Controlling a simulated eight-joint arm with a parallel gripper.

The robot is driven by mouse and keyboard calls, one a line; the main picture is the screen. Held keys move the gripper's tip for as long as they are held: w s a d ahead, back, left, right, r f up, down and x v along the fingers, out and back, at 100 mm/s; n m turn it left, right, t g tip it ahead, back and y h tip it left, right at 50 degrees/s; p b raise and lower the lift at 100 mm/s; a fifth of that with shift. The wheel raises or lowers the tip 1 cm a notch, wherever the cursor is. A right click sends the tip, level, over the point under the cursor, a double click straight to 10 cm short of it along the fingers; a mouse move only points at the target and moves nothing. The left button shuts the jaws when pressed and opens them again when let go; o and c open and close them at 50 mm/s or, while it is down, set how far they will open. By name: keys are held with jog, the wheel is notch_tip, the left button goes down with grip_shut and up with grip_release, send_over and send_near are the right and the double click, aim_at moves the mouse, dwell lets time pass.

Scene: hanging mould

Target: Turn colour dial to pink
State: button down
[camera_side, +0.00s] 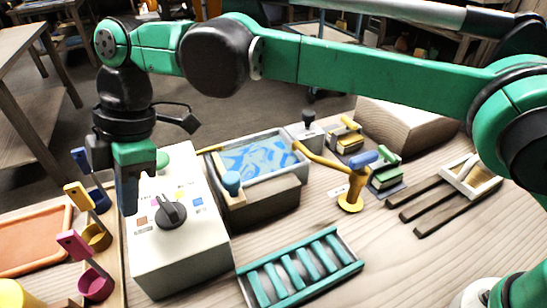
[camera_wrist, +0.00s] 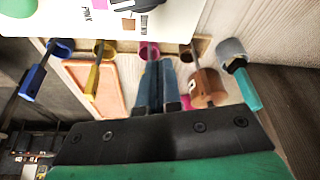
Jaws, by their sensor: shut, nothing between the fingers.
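The colour dial (camera_side: 171,212) is a dark grey knob on top of a white box (camera_side: 180,262), with coloured patches around it. In the side view a blue patch (camera_side: 197,201) lies to its right and a brown patch (camera_side: 142,220) to its left. I cannot tell which patch the dial points at. In the wrist view a pink patch (camera_wrist: 99,4) with lettering shows at the top edge, and the dial (camera_wrist: 122,5) is mostly cut off. My gripper (camera_side: 129,208) points down beside the dial's left, apart from it. Its fingers (camera_wrist: 155,70) are together and empty.
A green button (camera_side: 162,160) sits at the box's far end. Left of the box are coloured ladles, including a yellow one (camera_side: 96,236) and a pink one (camera_side: 95,284). Right are a blue-patterned basin (camera_side: 255,158), a yellow tap (camera_side: 350,200) and a teal rack (camera_side: 300,268).

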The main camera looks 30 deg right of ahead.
aim_at(169, 208)
jog(key=v, duration=0.5)
jog(key=shift+a, duration=0.1)
jog(key=c, duration=1.4)
grip_release()
jog(key=shift+r, duration=0.15)
jog(key=o, duration=0.4)
jog(key=shift+o, duration=1.2)
jog(key=shift+m+t, duration=0.3)
jog(key=shift+m, duration=0.5)
jog(key=f+m+t, duration=0.1)
jog(key=m, duration=0.3)
jog(key=s+d+f+m+t+h, duration=0.1)
jog(key=m, duration=0.3)
jog(key=f+m+t+h, duration=0.1)
jog(key=m, duration=0.3)
jog(key=shift+s+d+f+m+t, duration=0.25)
jog(key=shift+d+m+t, duration=0.15)
jog(key=m, duration=0.2)
jog(key=d+m+t, duration=0.1)
jog(key=shift+s+f+m+h, duration=0.3)
jog(key=shift+s+f, duration=0.05)
jog(key=shift+f, duration=0.05)
jog(key=shift+x, duration=2.8)
